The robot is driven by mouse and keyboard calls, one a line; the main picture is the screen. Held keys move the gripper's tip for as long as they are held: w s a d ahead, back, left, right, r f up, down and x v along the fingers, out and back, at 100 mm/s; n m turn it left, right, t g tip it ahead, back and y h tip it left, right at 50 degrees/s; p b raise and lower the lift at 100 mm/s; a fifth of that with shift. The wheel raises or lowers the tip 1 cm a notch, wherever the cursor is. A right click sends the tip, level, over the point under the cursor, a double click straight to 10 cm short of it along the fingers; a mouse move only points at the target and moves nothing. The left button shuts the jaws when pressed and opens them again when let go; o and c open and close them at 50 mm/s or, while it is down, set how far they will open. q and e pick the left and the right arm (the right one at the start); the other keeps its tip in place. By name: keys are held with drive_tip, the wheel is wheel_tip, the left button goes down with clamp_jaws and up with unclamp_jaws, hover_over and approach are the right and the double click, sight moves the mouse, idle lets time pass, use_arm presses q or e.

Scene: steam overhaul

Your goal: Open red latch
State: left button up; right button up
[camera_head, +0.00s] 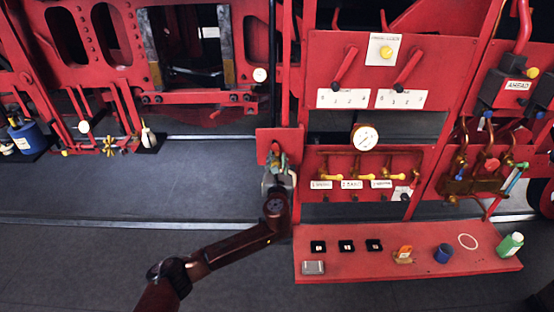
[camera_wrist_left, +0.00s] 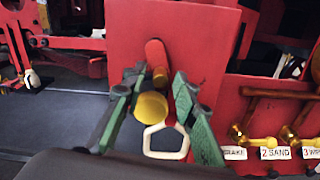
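The red latch (camera_wrist_left: 156,52) is a rounded red lever on a red panel (camera_wrist_left: 200,30). It stands about upright in the left wrist view, with a yellow knob (camera_wrist_left: 151,107) in front of its lower part. A pale angular ring (camera_wrist_left: 166,141) hangs just below the knob. My left gripper (camera_wrist_left: 157,80) has green-padded fingers spread on either side of the latch and knob, with gaps showing, and holds nothing. In the head view the left gripper (camera_head: 277,158) is at the small red panel (camera_head: 263,139) and partly covers the latch. My right gripper is not in view.
Right of the panel is a red control board with a gauge (camera_head: 365,138) and a row of yellow-handled valves (camera_head: 358,177). Below it a red shelf (camera_head: 400,270) holds small parts and a green bottle (camera_head: 510,245). The floor to the left (camera_head: 150,205) is mostly clear.

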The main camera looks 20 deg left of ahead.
use_arm(q)
clamp_jaws()
idle(0.4)
drive_tip(key=n, duration=0.2)
drive_tip(key=d+n, duration=0.1)
drive_tip(key=shift+w+r+n, duration=0.15)
drive_tip(key=shift+r+n, duration=0.05)
drive_tip(key=shift+n, duration=0.2)
drive_tip(key=shift+w+d+r+n+b, duration=0.1)
drive_tip(key=shift+d+r+n+b, duration=0.2)
drive_tip(key=shift+n, duration=1.15)
drive_tip(key=shift+d+r+n+b, duration=0.1)
drive_tip(key=shift+r+n+b, duration=0.25)
drive_tip(key=shift+n, duration=1.15)
drive_tip(key=shift+w+d+r+n+b, duration=0.15)
drive_tip(key=shift+r+n+b, duration=0.2)
drive_tip(key=shift+n, duration=1.1)
drive_tip(key=shift+s, duration=0.1)
drive_tip(key=shift+o, duration=0.8)
unclamp_jaws()
